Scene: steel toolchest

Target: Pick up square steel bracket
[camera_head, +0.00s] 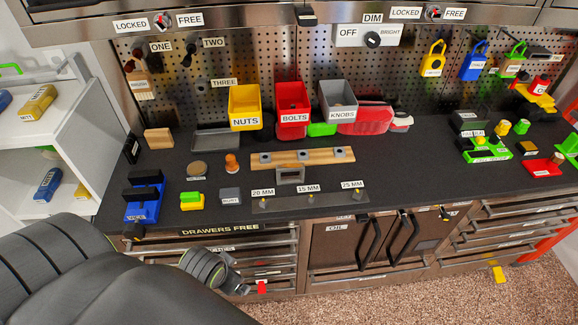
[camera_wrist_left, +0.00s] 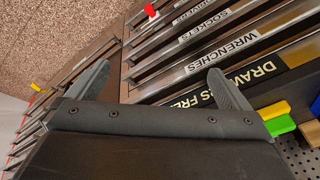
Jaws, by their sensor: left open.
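A grey square steel bracket (camera_head: 291,175), with an open middle, is on the dark worktop in the head view, just in front of the wooden strip (camera_head: 313,158). I cannot tell if it touches the strip. My left gripper (camera_head: 236,275) is in front of the drawers, below the worktop's front edge and apart from the bracket. In the left wrist view my left gripper (camera_wrist_left: 163,88) has its two fingers spread wide with nothing between them. The bracket is not in the left wrist view. My right gripper is not in view.
A black rack (camera_head: 330,200) with size labels lies in front of the bracket. Grey block (camera_head: 230,195), orange knob (camera_head: 232,162) and blue vise (camera_head: 143,200) stand left. Yellow (camera_head: 245,107), red (camera_head: 294,110) and grey bins (camera_head: 339,100) hang behind. Drawer fronts (camera_wrist_left: 215,40) face my left gripper.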

